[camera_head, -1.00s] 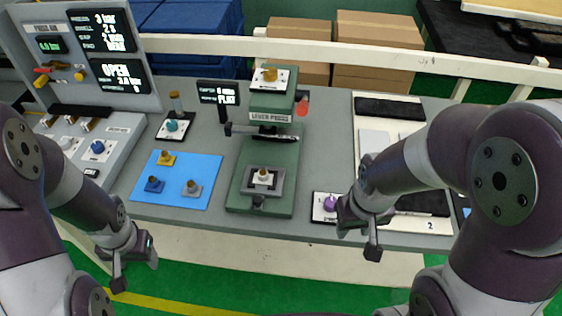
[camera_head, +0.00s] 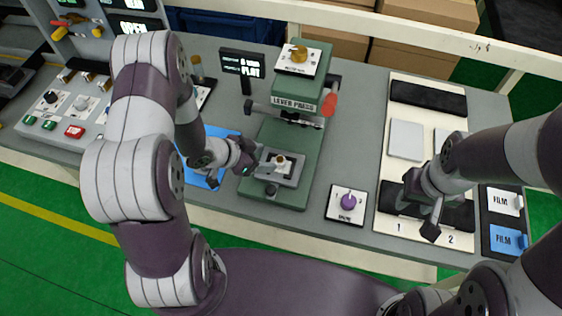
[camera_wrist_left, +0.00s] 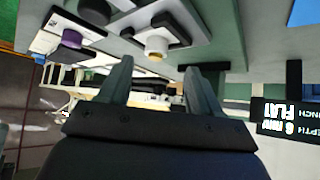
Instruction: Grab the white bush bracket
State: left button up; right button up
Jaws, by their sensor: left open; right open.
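The white bush bracket (camera_head: 281,163), a small white block with a brass-coloured bush, sits in the dark-framed fixture on the bed of the green lever press (camera_head: 309,170). In the left wrist view the white bracket (camera_wrist_left: 156,46) shows just beyond my fingertips, about between their lines. My left gripper (camera_head: 252,160) is open and empty, just left of the fixture; its fingers (camera_wrist_left: 157,72) stand apart in the wrist view. No contact with the bracket is visible. My right gripper (camera_head: 424,208) is open over the lower part of the white board with numbered places, away from the press.
The press head (camera_head: 301,85) with its red-knobbed lever overhangs behind the bracket. A purple knob on a white plate (camera_head: 347,204) stands right of the press. A blue mat (camera_head: 211,135) lies partly hidden behind my left arm. Film boxes (camera_head: 507,240) are at the right.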

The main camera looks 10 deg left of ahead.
aim_at(279, 159)
pick_arm(q)
jog(key=x, duration=0.1)
jog(key=p+x, duration=0.1)
jog(key=x, duration=0.2)
jog(key=shift+w+d, duration=0.15)
jog(key=shift+d, duration=0.4)
jog(key=shift+d+f, duration=0.15)
jog(key=shift+f, duration=0.05)
jog(key=shift+w, duration=0.15)
jog(key=shift+c, duration=1.2)
jog(key=shift+f, duration=0.1)
jog(key=c, duration=0.9)
